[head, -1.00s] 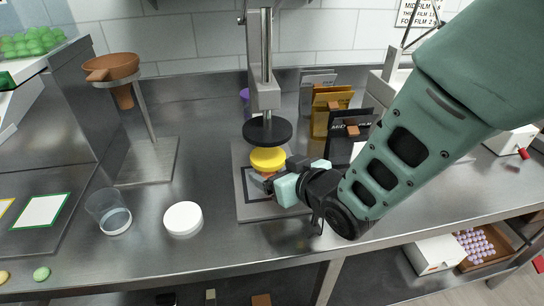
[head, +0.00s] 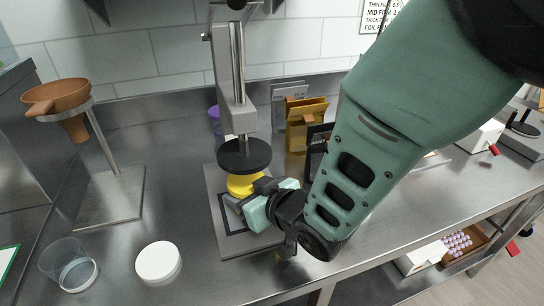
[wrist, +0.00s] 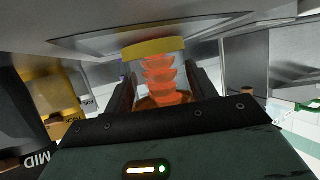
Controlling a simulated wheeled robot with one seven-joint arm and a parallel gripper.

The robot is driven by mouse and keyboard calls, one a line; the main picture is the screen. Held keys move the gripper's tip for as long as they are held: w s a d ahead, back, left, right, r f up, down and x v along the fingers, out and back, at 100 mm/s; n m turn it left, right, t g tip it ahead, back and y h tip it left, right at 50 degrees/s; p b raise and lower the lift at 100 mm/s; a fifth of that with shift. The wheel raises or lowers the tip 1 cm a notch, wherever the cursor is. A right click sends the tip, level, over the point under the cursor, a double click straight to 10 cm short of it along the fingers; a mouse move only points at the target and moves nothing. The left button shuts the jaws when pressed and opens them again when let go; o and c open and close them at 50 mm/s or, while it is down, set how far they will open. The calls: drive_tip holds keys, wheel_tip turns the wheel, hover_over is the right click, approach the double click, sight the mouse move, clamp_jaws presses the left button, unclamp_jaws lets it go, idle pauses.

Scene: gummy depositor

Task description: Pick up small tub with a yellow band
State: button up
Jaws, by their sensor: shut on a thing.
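The small tub with a yellow band (head: 245,184) is beneath the round black disc (head: 244,155) of a press stand, over its grey base plate (head: 228,248). In the wrist view the tub (wrist: 160,75) is clear, with orange pieces stacked inside and the yellow band at its upper end in the picture. My gripper (head: 250,199) reaches in from the right and is shut on the tub, with a finger on each side. My fingers hide much of the tub in the head view; I cannot tell whether its bottom touches the plate.
The press column (head: 238,80) rises behind the tub. Upright film pouches (head: 303,120) stand behind my arm. A white round lid (head: 158,262), a clear cup (head: 70,266) and a brown funnel on a stand (head: 58,97) are at left. Bare counter lies between lid and press.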

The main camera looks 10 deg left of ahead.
drive_tip(key=shift+r, duration=0.1)
